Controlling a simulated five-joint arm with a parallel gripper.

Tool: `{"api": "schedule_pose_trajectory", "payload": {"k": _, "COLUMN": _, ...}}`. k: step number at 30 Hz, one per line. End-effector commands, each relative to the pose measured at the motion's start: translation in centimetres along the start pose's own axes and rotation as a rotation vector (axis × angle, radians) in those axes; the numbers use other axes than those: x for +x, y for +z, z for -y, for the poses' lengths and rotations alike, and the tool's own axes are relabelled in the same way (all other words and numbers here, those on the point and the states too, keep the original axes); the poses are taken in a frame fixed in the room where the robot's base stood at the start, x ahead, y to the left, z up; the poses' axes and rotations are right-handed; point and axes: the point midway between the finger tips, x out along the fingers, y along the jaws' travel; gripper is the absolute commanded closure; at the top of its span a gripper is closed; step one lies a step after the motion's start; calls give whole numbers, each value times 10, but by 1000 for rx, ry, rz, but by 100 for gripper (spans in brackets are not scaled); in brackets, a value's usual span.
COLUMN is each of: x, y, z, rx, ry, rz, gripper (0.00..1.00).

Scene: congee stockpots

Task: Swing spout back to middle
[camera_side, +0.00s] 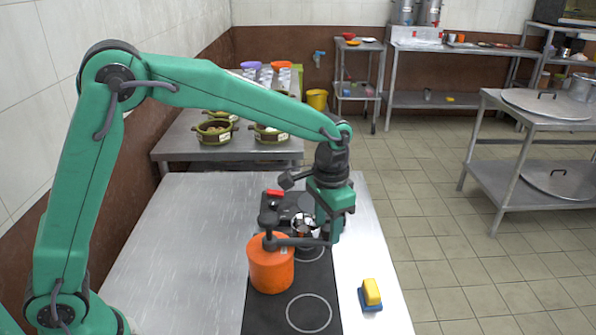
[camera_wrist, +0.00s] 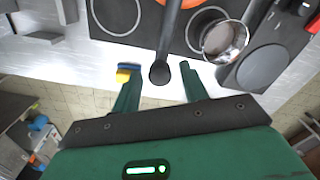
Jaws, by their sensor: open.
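The spout is a dark pipe (camera_side: 298,242) reaching right from a dark upright joint above the orange pot (camera_side: 271,265). Its free end lies at my gripper (camera_side: 328,236). In the wrist view the spout (camera_wrist: 168,38) runs down from the top, its round end between the two green fingers of my gripper (camera_wrist: 160,74). The fingers are apart, with a gap seen on both sides of the spout. Whether either finger touches it I cannot tell. The orange pot stands on the black hob (camera_side: 290,318).
A silver pan (camera_wrist: 224,40) sits on the hob behind the spout. A yellow and blue sponge (camera_side: 371,293) lies on the steel counter (camera_side: 190,240) at the right edge. Green pots (camera_side: 214,132) stand on the table behind. The counter's left side is clear.

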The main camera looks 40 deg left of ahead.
Motion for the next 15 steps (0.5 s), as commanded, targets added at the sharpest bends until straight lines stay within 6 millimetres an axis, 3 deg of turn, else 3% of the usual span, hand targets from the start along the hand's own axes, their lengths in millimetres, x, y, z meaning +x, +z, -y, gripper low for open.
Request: {"api": "schedule_pose_trajectory", "payload": {"k": 15, "x": -24, "y": 0, "z": 0, "rx": 0, "ry": 0, "rz": -1, "gripper": 56}}
